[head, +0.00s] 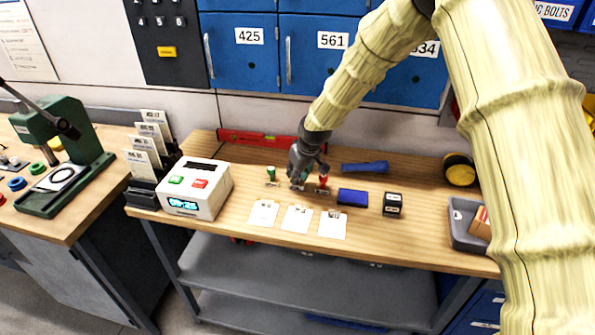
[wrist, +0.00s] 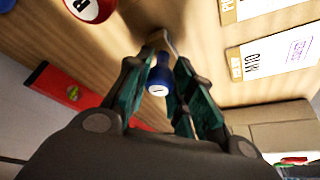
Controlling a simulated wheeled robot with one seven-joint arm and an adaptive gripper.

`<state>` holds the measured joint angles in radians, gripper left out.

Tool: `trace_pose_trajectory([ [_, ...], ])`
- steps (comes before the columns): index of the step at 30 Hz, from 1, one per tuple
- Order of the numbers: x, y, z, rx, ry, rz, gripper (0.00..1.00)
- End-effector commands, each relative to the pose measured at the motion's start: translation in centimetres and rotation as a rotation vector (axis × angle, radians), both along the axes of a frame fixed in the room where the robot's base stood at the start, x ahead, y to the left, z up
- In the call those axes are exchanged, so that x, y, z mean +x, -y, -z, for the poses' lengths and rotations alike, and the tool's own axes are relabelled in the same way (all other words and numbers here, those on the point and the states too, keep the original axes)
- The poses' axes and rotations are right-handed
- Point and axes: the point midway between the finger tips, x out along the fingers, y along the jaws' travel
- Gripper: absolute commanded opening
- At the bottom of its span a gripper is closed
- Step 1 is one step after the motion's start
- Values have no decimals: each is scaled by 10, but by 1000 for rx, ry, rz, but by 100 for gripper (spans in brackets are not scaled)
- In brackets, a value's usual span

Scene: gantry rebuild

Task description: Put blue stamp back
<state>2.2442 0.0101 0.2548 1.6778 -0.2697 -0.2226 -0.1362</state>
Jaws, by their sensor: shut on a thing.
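My gripper (head: 305,172) reaches down to the back middle of the wooden bench, between a green-handled stamp (head: 271,174) on its left and a red-handled stamp (head: 323,181) on its right. In the wrist view my gripper (wrist: 162,64) is shut on the blue stamp (wrist: 159,80), whose round blue handle with a white mark shows between the fingers. A small pale holder part (wrist: 158,42) is by the fingertips. In the head view the fingers mostly hide the blue stamp. Whether its base touches the holder or bench, I cannot tell.
Three white cards (head: 297,219) lie in front of the stamps. A blue ink pad (head: 352,197) and a black stamp (head: 392,204) are to the right. A white time clock (head: 195,187) stands left. A red level (head: 258,138) lies behind. A grey tray (head: 462,238) is far right.

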Motion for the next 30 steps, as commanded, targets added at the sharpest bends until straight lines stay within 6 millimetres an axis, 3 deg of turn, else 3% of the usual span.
trace_pose_trajectory([
  [9,0,0,3,0,1,0,8],
  [10,0,0,3,0,1,0,27],
  [13,0,0,3,0,1,0,45],
  [23,0,0,1,0,1,0,45],
  [30,-4,3,-14,1,3,0,45],
])
